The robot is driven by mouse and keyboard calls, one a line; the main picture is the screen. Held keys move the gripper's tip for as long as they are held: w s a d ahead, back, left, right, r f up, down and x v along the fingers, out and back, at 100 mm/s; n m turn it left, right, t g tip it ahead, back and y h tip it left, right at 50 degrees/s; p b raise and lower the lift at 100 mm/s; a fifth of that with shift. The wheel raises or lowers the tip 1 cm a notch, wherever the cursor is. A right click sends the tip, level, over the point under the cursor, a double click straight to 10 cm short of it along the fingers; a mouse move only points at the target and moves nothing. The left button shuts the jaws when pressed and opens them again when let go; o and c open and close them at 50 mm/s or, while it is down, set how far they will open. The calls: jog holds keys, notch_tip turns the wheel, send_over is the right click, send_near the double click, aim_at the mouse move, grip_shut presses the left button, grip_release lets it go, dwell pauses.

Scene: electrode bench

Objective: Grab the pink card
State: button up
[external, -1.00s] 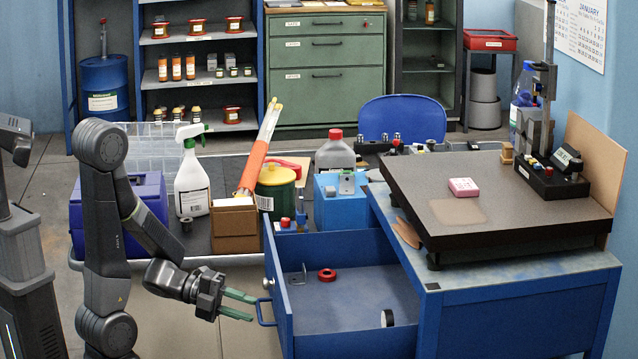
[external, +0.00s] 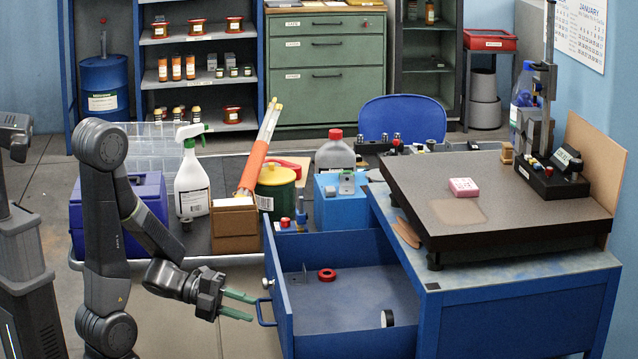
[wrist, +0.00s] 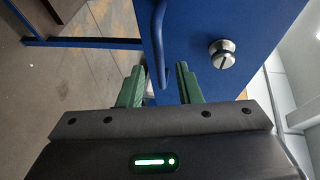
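A small pink block with a patterned top (external: 463,187), the only pink thing I see, lies on the dark flat plate (external: 540,215) on the blue desk at the right. I cannot tell whether it is a card. My gripper (external: 254,308) is low at the left, by the front of the open blue drawer, far from the pink block. Its green fingers are apart in the wrist view (wrist: 160,67). The drawer handle (wrist: 159,45) shows in line with the gap between them; contact is unclear. The pink block is not in the wrist view.
The open drawer (external: 350,300) juts out between my gripper and the desk, with a red ring (external: 327,275) inside. A stand with a control box (external: 552,180) is at the plate's right. A brown box (external: 234,228) and spray bottle (external: 191,180) stand behind my arm.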

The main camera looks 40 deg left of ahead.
jog(key=o, duration=1.2)
jog(key=shift+o, duration=0.2)
